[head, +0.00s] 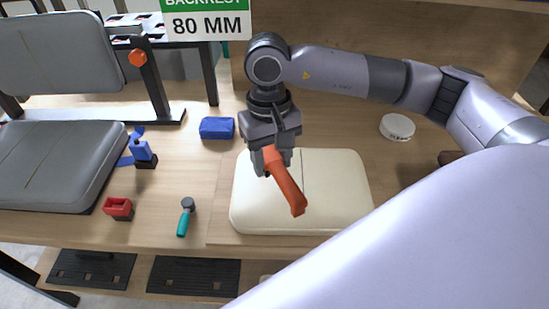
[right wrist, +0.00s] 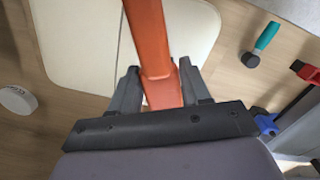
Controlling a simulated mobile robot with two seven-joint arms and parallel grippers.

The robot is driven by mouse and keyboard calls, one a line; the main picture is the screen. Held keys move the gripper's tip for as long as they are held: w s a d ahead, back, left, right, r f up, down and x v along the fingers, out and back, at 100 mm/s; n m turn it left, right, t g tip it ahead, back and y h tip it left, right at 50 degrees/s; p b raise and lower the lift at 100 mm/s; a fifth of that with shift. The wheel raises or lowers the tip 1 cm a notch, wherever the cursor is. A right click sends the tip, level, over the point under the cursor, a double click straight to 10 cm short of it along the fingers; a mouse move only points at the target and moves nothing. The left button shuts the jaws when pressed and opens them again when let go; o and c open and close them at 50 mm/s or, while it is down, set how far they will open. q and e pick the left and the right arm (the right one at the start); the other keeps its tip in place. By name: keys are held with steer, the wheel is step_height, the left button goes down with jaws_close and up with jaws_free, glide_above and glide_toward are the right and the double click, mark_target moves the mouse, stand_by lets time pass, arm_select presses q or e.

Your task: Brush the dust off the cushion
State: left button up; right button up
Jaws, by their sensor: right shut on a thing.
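The cream cushion (head: 335,190) lies flat on a board on the wooden bench, with a thin dark line across its top. It also shows in the right wrist view (right wrist: 80,45). I cannot make out dust on it. My right gripper (head: 272,160) is over the cushion's left part, shut on an orange tool (head: 287,187), which also fills the middle of the right wrist view (right wrist: 150,45). The tool slants down to the right over the cushion; no bristles show, and I cannot tell whether it touches. My left gripper is out of view.
A grey seat (head: 60,165) and backrest (head: 60,55) stand at the left. A blue block (head: 217,127), a red clamp (head: 118,208), a blue clamp (head: 142,152) and a teal-handled tool (head: 184,222) lie left of the cushion. A white round tin (head: 397,127) lies right.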

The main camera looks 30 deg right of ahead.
steer(key=shift+r+p, duration=0.55)
steer(key=shift+r, duration=0.9)
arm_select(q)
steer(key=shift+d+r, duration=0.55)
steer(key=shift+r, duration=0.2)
